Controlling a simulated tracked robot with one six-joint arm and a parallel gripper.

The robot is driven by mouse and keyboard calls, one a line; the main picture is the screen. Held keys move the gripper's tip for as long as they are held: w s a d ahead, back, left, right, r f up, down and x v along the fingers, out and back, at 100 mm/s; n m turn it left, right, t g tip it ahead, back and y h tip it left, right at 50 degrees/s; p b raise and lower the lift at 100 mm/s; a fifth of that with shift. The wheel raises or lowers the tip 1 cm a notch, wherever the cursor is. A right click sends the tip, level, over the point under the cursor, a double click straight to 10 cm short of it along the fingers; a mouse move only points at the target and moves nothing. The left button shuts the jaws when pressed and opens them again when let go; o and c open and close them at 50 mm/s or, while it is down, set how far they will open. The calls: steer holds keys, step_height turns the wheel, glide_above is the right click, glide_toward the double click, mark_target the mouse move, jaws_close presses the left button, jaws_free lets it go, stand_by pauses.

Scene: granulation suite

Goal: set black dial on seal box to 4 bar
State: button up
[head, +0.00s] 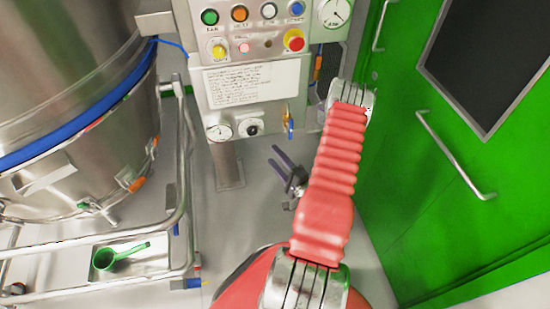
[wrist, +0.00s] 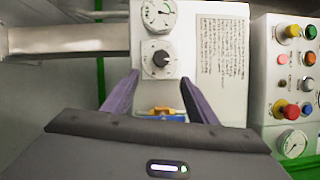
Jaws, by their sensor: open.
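The black dial (head: 250,127) is a small round knob on a white plate, low on the front of the seal box (head: 213,144). In the wrist view the dial (wrist: 160,59) shows a scale around it and a pale pointer mark; I cannot read the setting. A round gauge (head: 219,131) sits beside it, and above it in the wrist view (wrist: 158,15). My gripper (head: 272,156) is open and empty, its dark fingers apart and pointing at the box. In the wrist view my gripper (wrist: 160,77) has its fingertips either side of and below the dial, apparently short of it.
A brass valve with a blue handle (head: 289,124) is right of the dial. A control panel (head: 262,14) with coloured buttons and a red stop knob is above. A steel vessel (head: 65,90) and rail stand left, a green door (head: 420,150) right. A green scoop (head: 108,257) lies on a tray.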

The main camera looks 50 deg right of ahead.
steer(key=shift+w, duration=0.15)
steer(key=w+r+n+g+y, duration=0.1)
steer(key=w+r+n+g, duration=0.3)
steer(key=w+r+n, duration=0.7)
steer(key=w+a+r+n+g, duration=0.35)
steer(key=a+r, duration=0.45)
steer(key=r, duration=0.5)
steer(key=s+a+r+n+g+y, duration=0.1)
steer(key=s+a+r+n, duration=0.3)
steer(key=s+a, duration=0.8)
steer(key=s+a+r+n+g+y, duration=0.1)
steer(key=s+a+r+n+g, duration=0.2)
steer(key=s+a+r, duration=0.6)
steer(key=s+a+g, duration=0.1)
steer(key=s+a, duration=0.3)
steer(key=a, duration=0.1)
steer(key=shift+a+n+y, duration=0.35)
steer(key=shift+y, duration=0.05)
steer(key=shift+r, duration=0.1)
